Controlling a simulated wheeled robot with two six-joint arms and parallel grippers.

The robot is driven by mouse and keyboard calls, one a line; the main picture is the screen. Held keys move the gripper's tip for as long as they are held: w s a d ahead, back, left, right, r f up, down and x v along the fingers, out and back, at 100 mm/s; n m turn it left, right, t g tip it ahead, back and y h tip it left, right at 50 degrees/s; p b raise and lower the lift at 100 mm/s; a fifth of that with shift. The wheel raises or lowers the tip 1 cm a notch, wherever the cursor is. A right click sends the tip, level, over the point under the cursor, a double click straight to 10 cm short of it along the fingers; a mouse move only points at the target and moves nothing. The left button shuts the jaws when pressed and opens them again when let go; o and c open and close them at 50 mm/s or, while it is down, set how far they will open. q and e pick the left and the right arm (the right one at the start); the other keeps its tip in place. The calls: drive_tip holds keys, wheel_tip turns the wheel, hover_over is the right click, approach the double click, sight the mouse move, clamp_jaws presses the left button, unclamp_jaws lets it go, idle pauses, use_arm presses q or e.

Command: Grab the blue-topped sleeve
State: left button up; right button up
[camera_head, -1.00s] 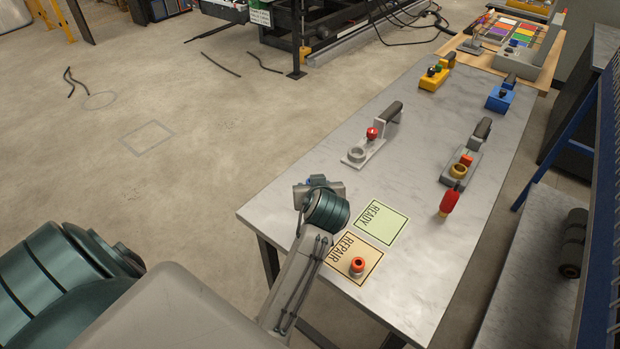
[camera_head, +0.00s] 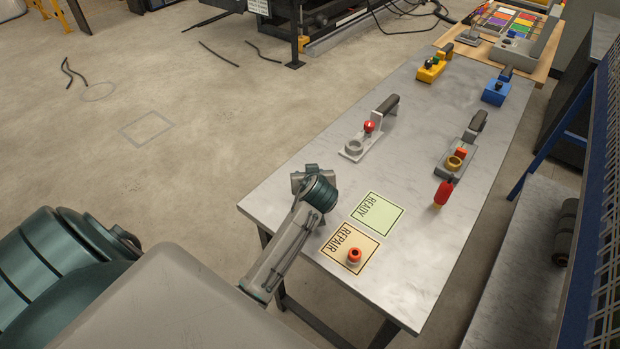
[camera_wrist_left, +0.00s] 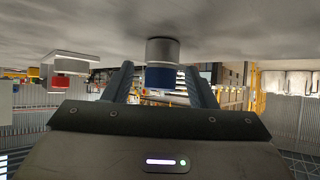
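The blue-topped sleeve (camera_wrist_left: 162,60) shows in the left wrist view, which is upside down. It has a grey body and a blue top and stands on the table. My left gripper (camera_wrist_left: 162,88) is open, with one finger on either side of the sleeve and small gaps visible. I cannot tell how far the fingers reach along it. In the head view my left gripper (camera_head: 311,180) is by the table's left edge, and my wrist hides the fingertips and the sleeve. My right gripper is not in view.
A red-topped sleeve (camera_head: 354,257) stands on the REPAIR card (camera_head: 340,238); the READY card (camera_head: 377,214) is empty. A white fixture with a red knob (camera_head: 354,146), a grey fixture (camera_head: 456,160) and a red-yellow piece (camera_head: 442,193) stand farther along the table (camera_head: 420,270).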

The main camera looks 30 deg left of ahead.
use_arm(q)
drive_tip(key=c, duration=1)
drive_tip(key=shift+r, duration=0.1)
